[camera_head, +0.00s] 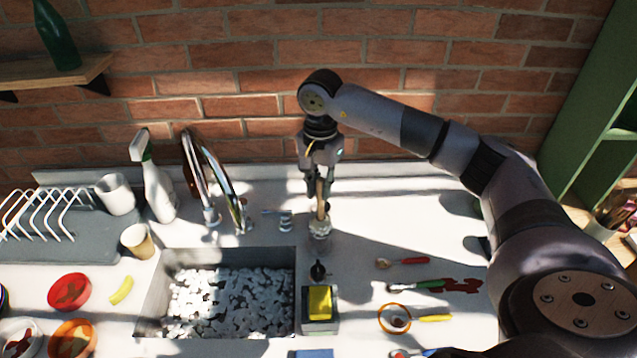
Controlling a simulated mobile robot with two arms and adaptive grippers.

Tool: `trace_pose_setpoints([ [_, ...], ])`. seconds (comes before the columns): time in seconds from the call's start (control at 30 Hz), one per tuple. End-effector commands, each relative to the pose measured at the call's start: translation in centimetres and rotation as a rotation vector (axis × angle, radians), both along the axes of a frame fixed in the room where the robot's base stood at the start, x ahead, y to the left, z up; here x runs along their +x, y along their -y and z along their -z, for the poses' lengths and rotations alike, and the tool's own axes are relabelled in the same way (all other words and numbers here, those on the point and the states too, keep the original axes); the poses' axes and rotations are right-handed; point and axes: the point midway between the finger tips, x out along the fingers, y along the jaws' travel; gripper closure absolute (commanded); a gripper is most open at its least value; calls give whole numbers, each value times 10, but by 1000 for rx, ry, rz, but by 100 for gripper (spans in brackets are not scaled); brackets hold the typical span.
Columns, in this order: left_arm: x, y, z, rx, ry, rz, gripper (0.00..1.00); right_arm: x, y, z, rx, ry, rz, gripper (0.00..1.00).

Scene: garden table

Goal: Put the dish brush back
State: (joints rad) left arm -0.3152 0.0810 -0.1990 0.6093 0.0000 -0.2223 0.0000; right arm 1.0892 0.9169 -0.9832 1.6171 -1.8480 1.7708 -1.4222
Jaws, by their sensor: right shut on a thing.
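My right gripper (319,188) points straight down behind the right side of the sink and is shut on the dish brush (321,206). The brush has a light wooden handle and stands about upright under the fingers. Its lower end meets a pale, greyish round shape at counter height. I cannot tell whether that is the bristle head or a small holder, or whether it touches the counter. My left gripper is not in view.
The sink (230,300), full of white foam, lies to the front left. A tap (212,180), a spray bottle (155,180) and a dish rack (40,225) stand left. A yellow sponge (320,301) sits in front of the gripper. Cutlery (405,262) lies right. The brick wall is close behind.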

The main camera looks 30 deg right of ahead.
Motion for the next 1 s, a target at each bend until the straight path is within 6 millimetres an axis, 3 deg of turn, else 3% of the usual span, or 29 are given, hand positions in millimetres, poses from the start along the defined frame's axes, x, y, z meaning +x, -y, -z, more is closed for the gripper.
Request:
trace_pose_setpoints([
  [0.17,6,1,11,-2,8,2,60,0,0,17,0,-1,0,100],
  [0.4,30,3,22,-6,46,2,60,-1,0,43,0,-2,0,100],
  [0.6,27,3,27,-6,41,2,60,0,0,52,0,0,0,100],
  [1.0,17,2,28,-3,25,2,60,0,0,52,0,0,0,100],
])
